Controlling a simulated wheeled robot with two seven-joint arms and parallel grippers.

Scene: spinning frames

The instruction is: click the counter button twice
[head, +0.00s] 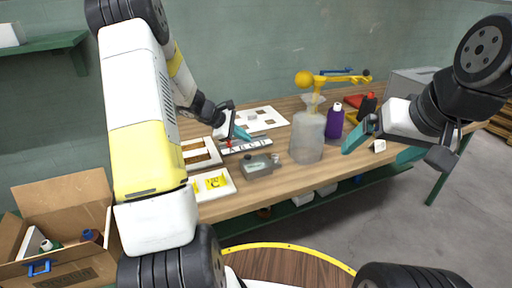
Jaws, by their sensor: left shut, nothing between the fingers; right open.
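A small grey box (256,166) that looks like the counter sits on the wooden workbench, near its front edge. Small details show on its top, but the button is too small to make out clearly. My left gripper (243,134) is shut and empty, above the bench and a little behind and left of the grey box, apart from it. My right gripper (374,155) is open and empty, over the right part of the bench, well away from the box.
A lettered strip (246,146) lies just behind the box and a white tray with yellow pieces (212,185) to its left. A translucent bottle (307,138) and a purple bottle (334,122) stand to the right. An open cardboard box (60,262) is lower left.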

